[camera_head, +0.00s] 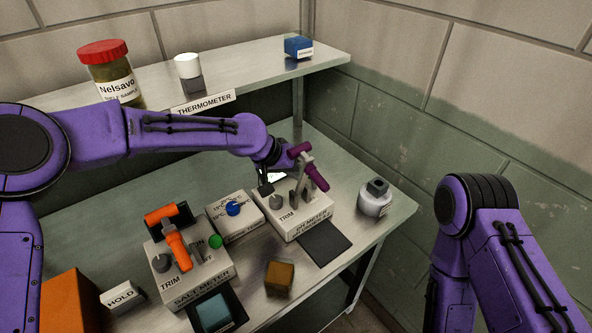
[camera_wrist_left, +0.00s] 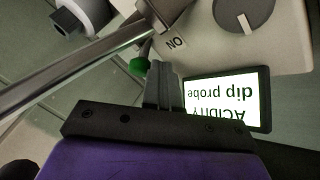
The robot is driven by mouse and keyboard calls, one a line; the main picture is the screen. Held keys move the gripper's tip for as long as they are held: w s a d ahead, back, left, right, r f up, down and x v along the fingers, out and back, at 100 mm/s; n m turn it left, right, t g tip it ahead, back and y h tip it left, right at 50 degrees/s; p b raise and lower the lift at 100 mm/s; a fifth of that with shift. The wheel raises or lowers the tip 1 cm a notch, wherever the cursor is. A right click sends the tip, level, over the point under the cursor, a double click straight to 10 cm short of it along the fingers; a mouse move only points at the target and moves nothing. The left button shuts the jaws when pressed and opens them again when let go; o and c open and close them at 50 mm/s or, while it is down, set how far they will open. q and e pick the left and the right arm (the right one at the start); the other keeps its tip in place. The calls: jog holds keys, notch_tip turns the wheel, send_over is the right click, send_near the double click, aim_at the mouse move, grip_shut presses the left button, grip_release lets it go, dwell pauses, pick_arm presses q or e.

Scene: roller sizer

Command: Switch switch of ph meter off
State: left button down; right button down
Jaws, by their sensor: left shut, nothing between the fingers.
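The pH meter (camera_head: 301,226) is a pale box on the bench with a trim knob and a purple probe (camera_head: 314,176) in a stand on it. In the left wrist view its lit screen (camera_wrist_left: 235,100) shows upside-down text, "Acidity dip probe". A small green-tipped lever (camera_wrist_left: 138,66), likely the switch, shows beside an "ON" label (camera_wrist_left: 176,43); its base is partly hidden. My left gripper (camera_wrist_left: 162,85) is shut and empty, close beside the green tip; I cannot tell whether they touch. In the head view my left gripper (camera_head: 270,168) is behind the probe. My right gripper is out of view.
The salt meter (camera_head: 188,270) with an orange probe stands left, near a box with a blue knob (camera_head: 233,208). A dark pad (camera_head: 325,241), a brown cube (camera_head: 280,277) and a grey-white bottle (camera_head: 375,198) are near the front right. A shelf (camera_head: 245,78) hangs behind.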

pick_arm(q)
jog(key=shift+r+p, duration=0.85)
jog(key=shift+p, duration=0.25)
jog(key=shift+f, duration=0.15)
